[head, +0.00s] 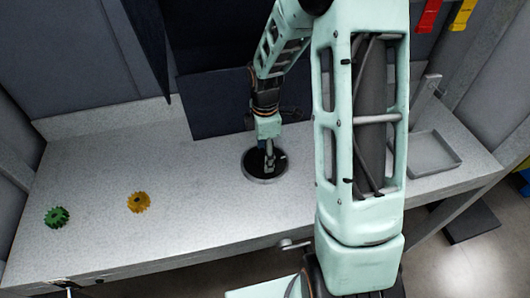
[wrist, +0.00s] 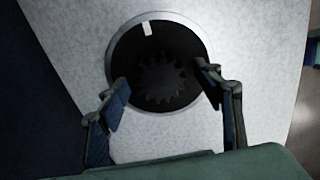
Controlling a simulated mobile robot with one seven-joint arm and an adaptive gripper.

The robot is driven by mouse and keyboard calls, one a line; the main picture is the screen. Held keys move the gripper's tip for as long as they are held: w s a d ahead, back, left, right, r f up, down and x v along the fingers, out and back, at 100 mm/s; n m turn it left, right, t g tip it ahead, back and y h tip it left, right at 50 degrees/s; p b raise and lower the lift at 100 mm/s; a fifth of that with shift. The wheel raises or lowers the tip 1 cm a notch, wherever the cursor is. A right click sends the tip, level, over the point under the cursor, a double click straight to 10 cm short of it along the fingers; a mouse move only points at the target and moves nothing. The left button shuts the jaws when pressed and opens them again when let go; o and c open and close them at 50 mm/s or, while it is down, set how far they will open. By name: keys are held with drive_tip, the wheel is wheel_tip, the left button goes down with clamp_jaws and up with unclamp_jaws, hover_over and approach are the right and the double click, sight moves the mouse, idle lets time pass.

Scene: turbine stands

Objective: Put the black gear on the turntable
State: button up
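The turntable (head: 250,172) is a round dark disc with a grey rim, set on the grey bench; in the wrist view (wrist: 185,36) it bears a small white mark near its far edge. The black gear (wrist: 160,82) lies on the dark disc, near its middle; its teeth show faintly against the dark surface. I cannot make the gear out in the head view. My gripper (head: 269,152) is above the turntable, pointing down. In the wrist view my gripper (wrist: 163,78) is open, with its fingers apart on either side of the gear and not visibly touching it.
A yellow gear (head: 139,202) and a green gear (head: 57,217) lie on the left of the bench (head: 200,220). A shallow grey tray (head: 436,158) is at the right. Dark panels stand behind the turntable. The bench between the yellow gear and turntable is clear.

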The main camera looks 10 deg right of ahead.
drive_tip(key=shift+o, duration=0.8)
drive_tip(key=shift+r, duration=0.1)
drive_tip(key=shift+r+p, duration=2.75)
drive_tip(key=shift+r, duration=0.7)
